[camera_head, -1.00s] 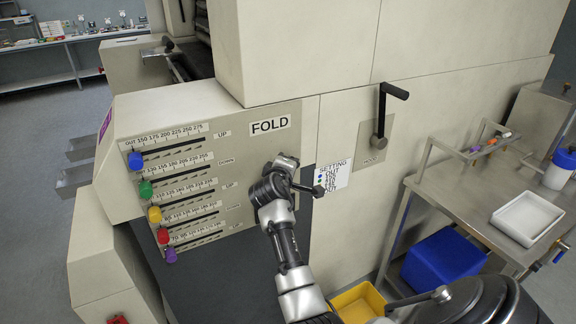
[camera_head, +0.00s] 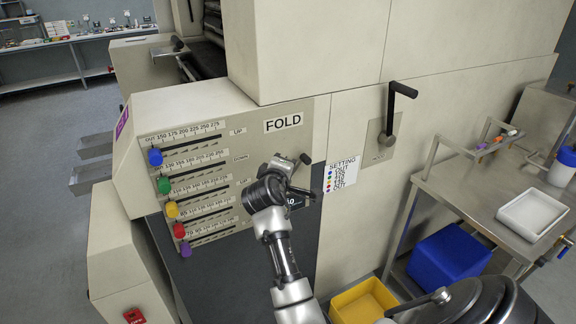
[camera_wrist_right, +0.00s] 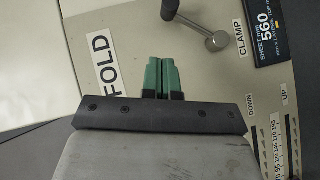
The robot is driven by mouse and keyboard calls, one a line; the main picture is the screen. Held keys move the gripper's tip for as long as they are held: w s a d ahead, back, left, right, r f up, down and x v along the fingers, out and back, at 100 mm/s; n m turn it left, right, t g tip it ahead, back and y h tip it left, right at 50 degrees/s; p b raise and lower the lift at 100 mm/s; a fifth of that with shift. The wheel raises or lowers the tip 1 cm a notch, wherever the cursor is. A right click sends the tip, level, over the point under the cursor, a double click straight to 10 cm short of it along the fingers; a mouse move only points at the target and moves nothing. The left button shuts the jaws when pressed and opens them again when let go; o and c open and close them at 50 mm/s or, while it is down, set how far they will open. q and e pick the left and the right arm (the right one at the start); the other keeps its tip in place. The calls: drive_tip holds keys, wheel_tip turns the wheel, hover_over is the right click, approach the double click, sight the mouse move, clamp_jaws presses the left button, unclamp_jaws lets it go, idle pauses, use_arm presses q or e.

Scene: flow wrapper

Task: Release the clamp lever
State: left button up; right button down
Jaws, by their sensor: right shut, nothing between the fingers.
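In the right wrist view, the clamp lever (camera_wrist_right: 196,24) has a round grey hub, a grey arm and a black handle. It stands beside the CLAMP label (camera_wrist_right: 241,36) on the beige panel. My right gripper (camera_wrist_right: 161,62) is shut and empty, its green finger pads together, left of the hub and below the handle in that view. I see no contact with the lever. In the head view, my right gripper (camera_head: 272,182) is in front of the fold panel, under the FOLD label (camera_head: 283,122), and largely hides the lever. My left gripper is not in view.
Coloured slider knobs, such as the blue one (camera_head: 155,157), line the panel's left side. A black-handled crank (camera_head: 392,120) stands on the panel to the right, past the setting card (camera_head: 341,175). A steel table (camera_head: 470,190) and a yellow bin (camera_head: 362,301) are at right.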

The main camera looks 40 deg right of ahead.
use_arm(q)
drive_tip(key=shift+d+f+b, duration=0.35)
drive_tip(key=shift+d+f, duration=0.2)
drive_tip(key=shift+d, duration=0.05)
use_arm(e)
drive_tip(key=shift+v, duration=2.55)
drive_tip(key=shift+a+r, duration=0.1)
drive_tip(key=shift+r, duration=0.1)
